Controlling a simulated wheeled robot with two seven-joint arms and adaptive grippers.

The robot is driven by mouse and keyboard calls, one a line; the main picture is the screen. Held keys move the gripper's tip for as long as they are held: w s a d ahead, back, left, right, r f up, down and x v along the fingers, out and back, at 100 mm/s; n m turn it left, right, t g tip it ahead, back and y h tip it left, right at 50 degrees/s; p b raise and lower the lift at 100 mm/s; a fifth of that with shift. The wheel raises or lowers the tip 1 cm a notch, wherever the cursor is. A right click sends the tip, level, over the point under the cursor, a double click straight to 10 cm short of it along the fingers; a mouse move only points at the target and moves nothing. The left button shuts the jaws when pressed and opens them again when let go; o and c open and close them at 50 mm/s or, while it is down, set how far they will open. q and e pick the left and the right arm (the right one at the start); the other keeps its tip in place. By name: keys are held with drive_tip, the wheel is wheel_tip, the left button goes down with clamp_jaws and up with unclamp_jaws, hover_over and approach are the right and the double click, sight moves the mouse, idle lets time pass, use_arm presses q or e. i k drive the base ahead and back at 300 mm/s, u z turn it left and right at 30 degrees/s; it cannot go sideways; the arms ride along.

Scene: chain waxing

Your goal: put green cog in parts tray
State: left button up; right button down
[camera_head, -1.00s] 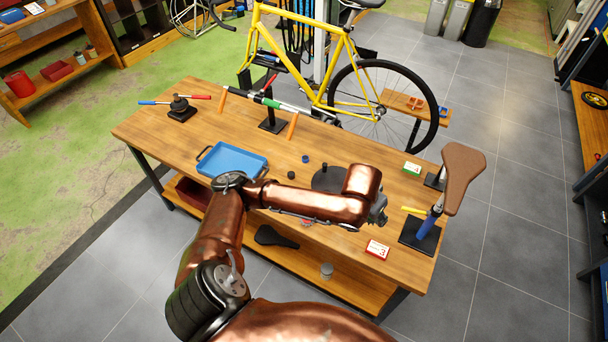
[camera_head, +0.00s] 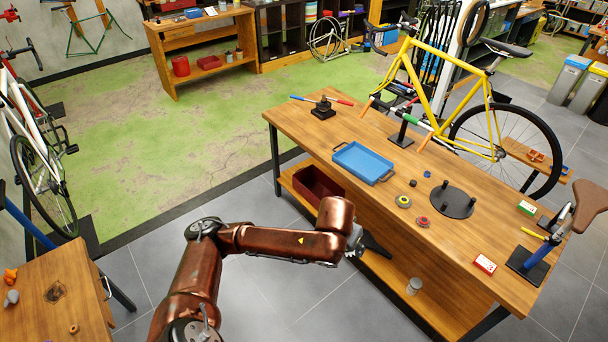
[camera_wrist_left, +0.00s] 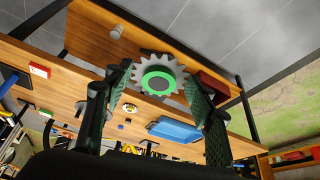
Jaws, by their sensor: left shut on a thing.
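The green cog (camera_wrist_left: 160,76), a grey toothed wheel with a green ring and dark centre, is between the fingers of my left gripper (camera_wrist_left: 158,78), which is shut on it. A blue tray (camera_head: 363,162), apparently the parts tray, lies on the bench, beyond and above the gripper. This tray also shows in the left wrist view (camera_wrist_left: 175,130). My right gripper is not in view.
The workbench (camera_head: 330,128) also holds a black round plate with pegs (camera_head: 452,202), a yellow-ringed disc (camera_head: 403,201), a red-ringed disc (camera_head: 423,222) and a red box (camera_head: 485,264). A dark red bin (camera_head: 318,186) stands on the lower shelf. Floor is clear left of the bench.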

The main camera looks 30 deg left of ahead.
sight(355, 160)
drive_tip(key=u, duration=0.95)
drive_tip(key=i, duration=2.15)
drive_tip(key=z, duration=0.8)
